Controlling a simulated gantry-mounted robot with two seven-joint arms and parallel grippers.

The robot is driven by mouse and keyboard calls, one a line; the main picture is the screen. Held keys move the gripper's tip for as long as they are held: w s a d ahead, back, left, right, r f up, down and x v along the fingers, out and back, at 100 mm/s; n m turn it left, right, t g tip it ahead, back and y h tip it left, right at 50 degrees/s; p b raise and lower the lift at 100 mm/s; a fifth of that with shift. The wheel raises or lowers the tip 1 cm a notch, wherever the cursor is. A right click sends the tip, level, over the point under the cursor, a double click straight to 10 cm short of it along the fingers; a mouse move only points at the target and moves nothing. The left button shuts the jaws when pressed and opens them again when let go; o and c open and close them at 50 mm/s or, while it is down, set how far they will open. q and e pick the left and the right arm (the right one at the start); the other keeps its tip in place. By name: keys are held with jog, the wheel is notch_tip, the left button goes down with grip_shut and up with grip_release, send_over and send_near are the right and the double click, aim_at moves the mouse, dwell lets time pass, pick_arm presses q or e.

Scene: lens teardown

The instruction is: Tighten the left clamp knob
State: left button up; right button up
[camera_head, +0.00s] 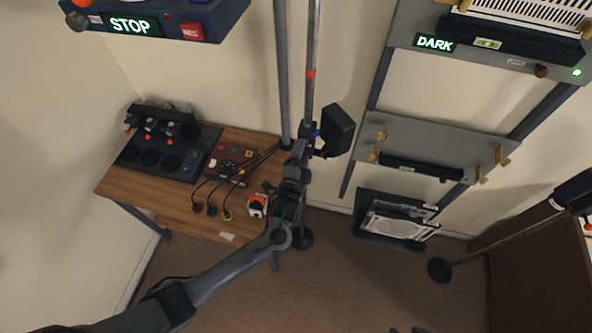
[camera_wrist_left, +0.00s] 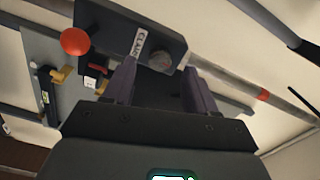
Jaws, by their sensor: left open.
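In the left wrist view, a round grey knob (camera_wrist_left: 160,61) sits on a dark box (camera_wrist_left: 110,30) with a white CLAMP label and a red ball. My left gripper (camera_wrist_left: 160,85) is open, its two purple fingers pointing toward the knob. The knob appears between and beyond the fingertips; contact cannot be told. In the head view, my left gripper (camera_head: 302,148) is up against the pole, just left of a dark box (camera_head: 338,130). The knob cannot be made out there. My right gripper is not in view.
An upright pole (camera_head: 312,50) with a red band runs close to my left gripper. A wooden table (camera_head: 135,195) with a black device and cables stands at left. Grey wall shelves (camera_head: 440,135) with yellow brackets are at right. A STOP panel (camera_head: 165,18) is at upper left.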

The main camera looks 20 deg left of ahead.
pick_arm(q)
jog(key=s+d, duration=0.1)
jog(key=s, duration=0.7)
jog(key=shift+b, duration=0.45)
jog(key=shift+d, duration=0.1)
jog(key=shift+s, duration=0.1)
